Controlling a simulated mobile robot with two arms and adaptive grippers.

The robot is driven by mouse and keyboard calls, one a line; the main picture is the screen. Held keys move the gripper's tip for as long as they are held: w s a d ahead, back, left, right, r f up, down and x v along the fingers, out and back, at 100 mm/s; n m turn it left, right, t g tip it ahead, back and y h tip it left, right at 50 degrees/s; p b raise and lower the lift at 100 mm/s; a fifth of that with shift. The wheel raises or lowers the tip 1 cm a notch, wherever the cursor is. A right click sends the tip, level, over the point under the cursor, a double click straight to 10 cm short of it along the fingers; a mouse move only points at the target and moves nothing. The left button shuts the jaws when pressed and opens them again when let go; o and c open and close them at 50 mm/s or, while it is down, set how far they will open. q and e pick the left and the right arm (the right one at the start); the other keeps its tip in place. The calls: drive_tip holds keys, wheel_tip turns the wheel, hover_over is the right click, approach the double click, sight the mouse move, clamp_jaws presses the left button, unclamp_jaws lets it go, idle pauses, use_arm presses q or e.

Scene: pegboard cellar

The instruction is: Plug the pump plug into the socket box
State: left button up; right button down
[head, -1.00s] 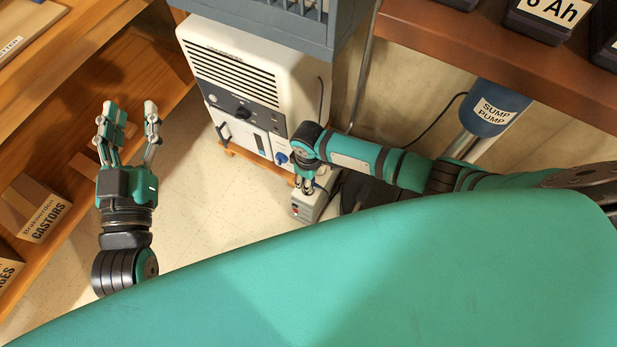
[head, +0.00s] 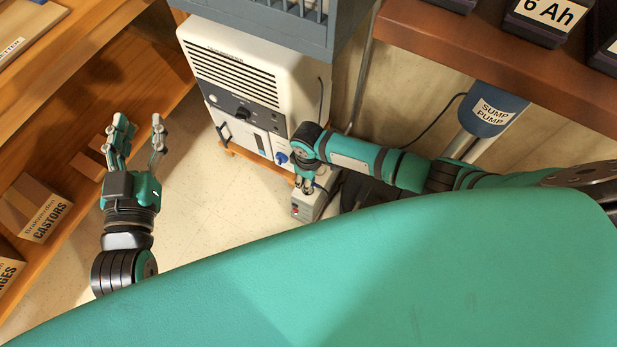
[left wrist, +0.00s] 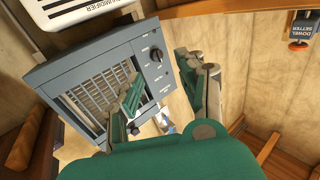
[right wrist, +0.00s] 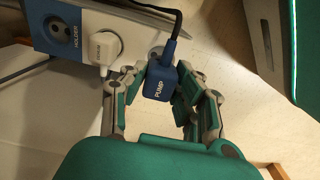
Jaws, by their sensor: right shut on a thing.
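The blue pump plug (right wrist: 161,82), marked PUMP, is between the fingers of my right gripper (right wrist: 160,92) in the right wrist view. The gripper is shut on it, and a dark cable leaves its upper end. The pale socket box (right wrist: 75,12) lies just beyond, with a round socket (right wrist: 155,52) right by the plug. I cannot tell whether the plug touches it. In the head view the socket box (head: 305,209) is on the floor under my right gripper (head: 305,186). My left gripper (head: 139,122) is open and empty, far to the left.
A white dehumidifier (head: 235,65) stands behind the box. A wooden shelf (head: 60,150) is at the left, and a SUMP PUMP pipe (head: 487,112) at the right. Floor between is clear.

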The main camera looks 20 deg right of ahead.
use_arm(q)
drive_tip(key=shift+f, duration=0.15)
idle(0.4)
drive_tip(key=shift+s+a+f+g+y+p, duration=0.1)
drive_tip(key=shift+a+f+g+y+p, duration=0.1)
drive_tip(key=shift+f+g, duration=0.35)
drive_tip(key=shift+s+a+f+g+y+p, duration=0.15)
drive_tip(key=shift+f+g, duration=0.1)
drive_tip(key=shift+f, duration=0.45)
drive_tip(key=shift+w+r, duration=0.1)
drive_tip(key=shift+s+a+f+g+y+p, duration=0.2)
drive_tip(key=shift+f+g, duration=0.25)
drive_tip(key=shift+f, duration=0.25)
drive_tip(key=shift+s+a+f+g+y+p, duration=0.1)
drive_tip(key=shift+s+f+g, duration=0.1)
drive_tip(key=shift+f+g, duration=0.35)
drive_tip(key=shift+w+d+r+t+h+b, duration=0.15)
drive_tip(key=shift+r+t, duration=0.3)
drive_tip(key=shift+r, duration=0.15)
drive_tip(key=shift+w+d+r+t+h+b, duration=0.2)
drive_tip(key=shift+r+t, duration=0.2)
drive_tip(key=shift+r, duration=0.15)
drive_tip(key=shift+w+d+r+t+h+b, duration=0.1)
drive_tip(key=shift+w+d+r+t, duration=0.05)
drive_tip(key=shift+r+t, duration=0.4)
use_arm(e)
drive_tip(key=shift+f, duration=0.9)
